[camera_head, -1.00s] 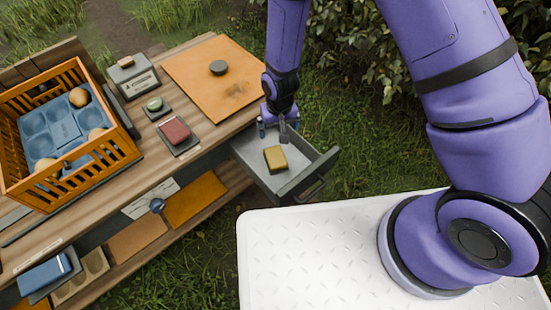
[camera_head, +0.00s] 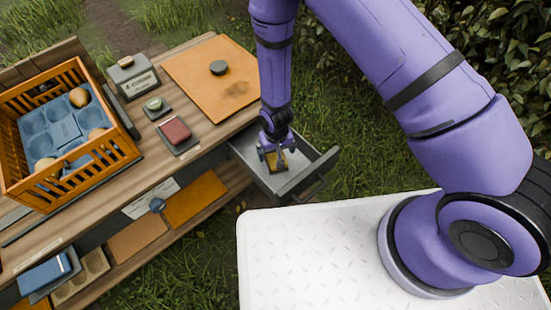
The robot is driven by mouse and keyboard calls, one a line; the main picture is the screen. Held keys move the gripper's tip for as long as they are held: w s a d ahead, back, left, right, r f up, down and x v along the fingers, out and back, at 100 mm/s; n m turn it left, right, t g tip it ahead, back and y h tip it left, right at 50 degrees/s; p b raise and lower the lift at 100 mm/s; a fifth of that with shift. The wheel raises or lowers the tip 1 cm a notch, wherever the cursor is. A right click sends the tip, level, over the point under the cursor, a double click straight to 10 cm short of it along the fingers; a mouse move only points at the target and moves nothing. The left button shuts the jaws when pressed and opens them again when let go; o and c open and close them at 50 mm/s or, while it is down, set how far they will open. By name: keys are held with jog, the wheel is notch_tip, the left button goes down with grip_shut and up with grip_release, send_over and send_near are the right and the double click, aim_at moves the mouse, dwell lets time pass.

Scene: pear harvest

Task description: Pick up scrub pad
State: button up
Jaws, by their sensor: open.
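The scrub pad, a yellow block with a dark edge (camera_head: 275,163), lies in the open grey drawer (camera_head: 296,185) at the bench's right end. My gripper (camera_head: 274,155) points down into the drawer, right over the pad, with its fingers open. The fingers and wrist hide part of the pad. I cannot tell whether the fingers touch it.
The drawer walls stand close around my gripper. A dark red block (camera_head: 175,130) and a green round piece (camera_head: 154,104) sit on the bench. An orange board (camera_head: 205,85) holds a dark disc (camera_head: 218,68). An orange crate (camera_head: 110,155) stands at left.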

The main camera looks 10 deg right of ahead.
aim_at(275, 156)
jog(key=shift+a+f, duration=0.1)
jog(key=shift+f, duration=1.8)
jog(key=c, duration=1.1)
jog(key=shift+o, duration=0.2)
jog(key=shift+r, duration=0.1)
notch_tip(275, 156, up, 10)
jog(key=shift+f, duration=0.1)
